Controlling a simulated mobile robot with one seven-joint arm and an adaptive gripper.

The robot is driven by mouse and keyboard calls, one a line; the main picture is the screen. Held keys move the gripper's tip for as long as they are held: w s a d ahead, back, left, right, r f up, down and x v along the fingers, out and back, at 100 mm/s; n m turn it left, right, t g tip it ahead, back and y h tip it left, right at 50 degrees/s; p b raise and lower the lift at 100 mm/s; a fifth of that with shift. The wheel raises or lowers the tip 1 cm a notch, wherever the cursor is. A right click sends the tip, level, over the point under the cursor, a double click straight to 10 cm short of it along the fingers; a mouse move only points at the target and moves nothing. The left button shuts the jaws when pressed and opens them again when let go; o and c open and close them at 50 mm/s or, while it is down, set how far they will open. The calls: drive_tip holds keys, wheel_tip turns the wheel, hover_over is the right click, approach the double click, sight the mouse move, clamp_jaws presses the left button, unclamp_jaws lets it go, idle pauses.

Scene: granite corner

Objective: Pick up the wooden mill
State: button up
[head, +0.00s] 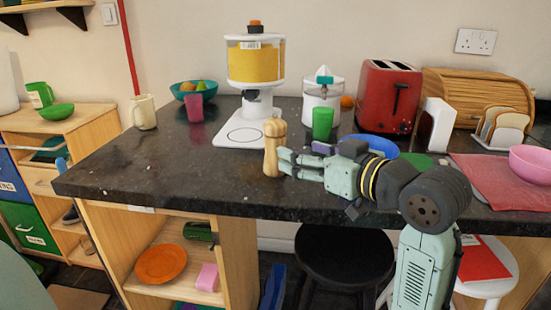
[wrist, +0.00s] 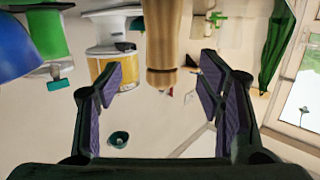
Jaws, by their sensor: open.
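The wooden mill (head: 271,150) stands upright on the dark counter (head: 180,170), near its front edge. It is light wood with a rounded top. My gripper (head: 286,161) is open, reaching in from the right, with its fingertips close beside the mill. In the wrist view, which is upside down, the mill (wrist: 163,40) shows in the gap between the two open fingers (wrist: 160,68). No contact shows, and I cannot tell how far the mill reaches between the fingertips.
A white appliance with a yellow container (head: 256,62) stands behind the mill. A green cup (head: 322,124) and blue bowl (head: 371,145) are close behind my gripper. A pink cup (head: 194,107) is further back left. The counter left of the mill is clear.

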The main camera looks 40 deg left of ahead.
sight(282, 143)
drive_tip(key=x, duration=0.3)
drive_tip(key=shift+a, duration=0.3)
drive_tip(key=x, duration=0.1)
drive_tip(key=p+x, duration=0.1)
drive_tip(key=x, duration=0.1)
drive_tip(key=r+x, duration=0.1)
drive_tip(key=shift+a+f+p, duration=0.1)
drive_tip(key=shift+a+p, duration=0.3)
drive_tip(key=shift+a, duration=0.1)
drive_tip(key=shift+w+a+f, duration=0.1)
drive_tip(key=shift+w+a, duration=0.05)
drive_tip(key=shift+a, duration=0.15)
drive_tip(key=shift+c, duration=0.2)
drive_tip(key=c, duration=1.3)
